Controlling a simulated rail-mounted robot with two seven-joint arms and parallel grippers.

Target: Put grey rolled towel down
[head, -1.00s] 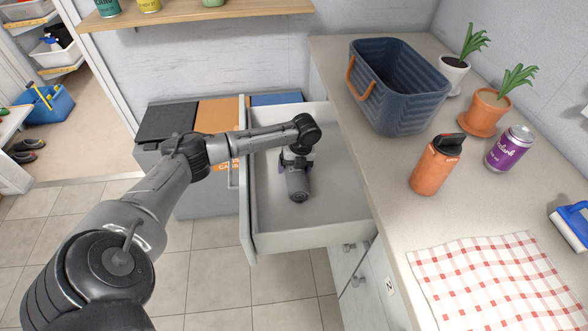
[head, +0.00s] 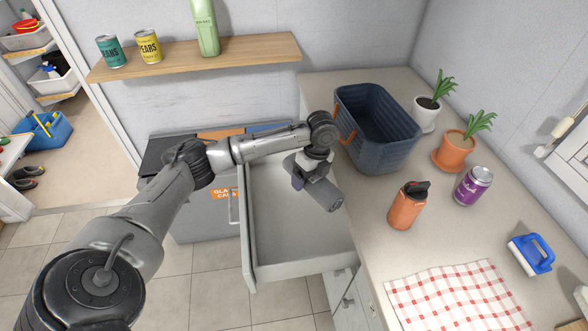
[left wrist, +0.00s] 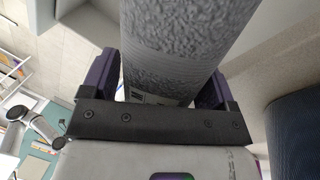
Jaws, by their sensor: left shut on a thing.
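The grey rolled towel (head: 325,194) is held above the right side of the open drawer (head: 290,240), close to the counter's edge. It is tilted, its free end pointing down and right in the head view. My left gripper (head: 304,176) is shut on it. In the left wrist view the towel (left wrist: 185,45) fills the space between the two purple-padded fingers of my left gripper (left wrist: 160,85). The drawer looks empty where its floor shows. My right gripper is not in view.
The counter (head: 345,100) holds a blue basket (head: 385,150), an orange bottle (head: 405,208), a purple can (head: 472,186), two potted plants, a blue brush (head: 532,254) and a checked cloth (head: 455,300). A shelf (head: 240,52) with cans hangs above.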

